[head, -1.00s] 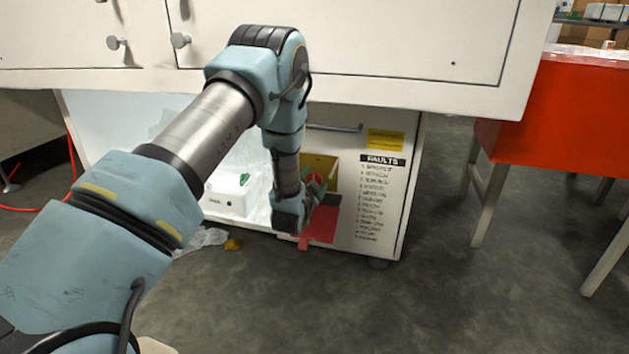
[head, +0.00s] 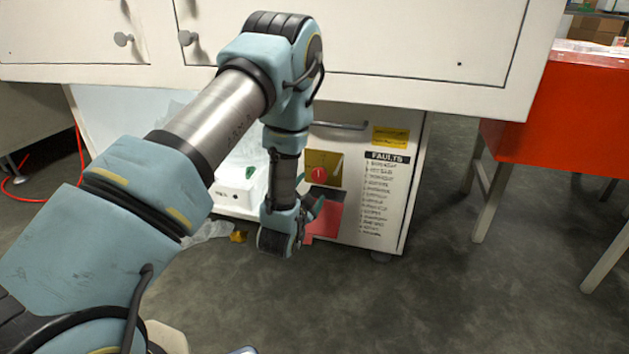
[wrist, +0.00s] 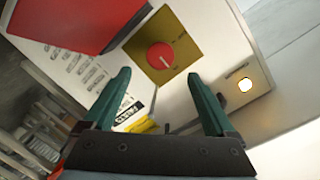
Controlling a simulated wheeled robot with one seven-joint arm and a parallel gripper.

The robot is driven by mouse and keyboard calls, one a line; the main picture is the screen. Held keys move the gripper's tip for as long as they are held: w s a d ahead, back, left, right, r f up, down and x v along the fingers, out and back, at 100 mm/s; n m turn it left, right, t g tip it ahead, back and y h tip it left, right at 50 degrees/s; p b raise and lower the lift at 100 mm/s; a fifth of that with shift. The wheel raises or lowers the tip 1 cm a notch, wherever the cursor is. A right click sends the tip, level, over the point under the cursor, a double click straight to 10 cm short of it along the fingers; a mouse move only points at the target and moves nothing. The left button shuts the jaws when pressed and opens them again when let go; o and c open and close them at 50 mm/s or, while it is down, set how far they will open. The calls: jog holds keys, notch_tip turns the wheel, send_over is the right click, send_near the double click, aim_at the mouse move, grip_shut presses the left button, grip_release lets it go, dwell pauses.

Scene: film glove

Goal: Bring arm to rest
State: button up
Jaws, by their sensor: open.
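My arm, pale blue and grey, reaches down in front of a white cabinet (head: 345,225) in the head view. My gripper (wrist: 165,95) shows in the wrist view with its two green fingers spread apart and nothing between them. Beyond the fingers, a red round knob (wrist: 160,56) sits on a yellow plate (wrist: 177,32). The knob also shows in the head view (head: 319,174), just above my wrist. The fingers appear apart from it.
A white bench with doors (head: 420,40) overhangs my arm. A red-topped table (head: 570,110) stands at the right. A white box (head: 240,185) is in the open bay left of the cabinet. A yellow scrap (head: 238,237) lies on the floor.

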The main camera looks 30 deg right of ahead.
jog(key=shift+s+a+r, duration=0.1)
jog(key=shift+s+a, duration=0.25)
jog(key=shift+s, duration=0.05)
jog(key=w+a+r+n+g+y, duration=0.2)
jog(key=w+a+r+n+y, duration=0.15)
jog(key=a, duration=0.55)
jog(key=w+a+r+n+g+y, duration=0.1)
jog(key=w+a+r+n+y, duration=0.3)
jog(key=a, duration=0.4)
jog(key=s+a+r+n+g+y, duration=0.2)
jog(key=s+a+r+n+g, duration=0.25)
jog(key=s+a, duration=0.6)
jog(key=s+a+r+n+g+y, duration=0.25)
jog(key=s+a+n, duration=0.25)
jog(key=s+a, duration=0.5)
notch_tip(320, 180, up, 38)
jog(key=w+p, duration=0.1)
jog(key=p, duration=3.7)
jog(key=shift+w+f+g+h, duration=0.15)
jog(key=shift+w+g+h, duration=0.15)
jog(key=shift+h, duration=0.1)
jog(key=shift+o, duration=0.8)
jog(key=shift+a, duration=0.1)
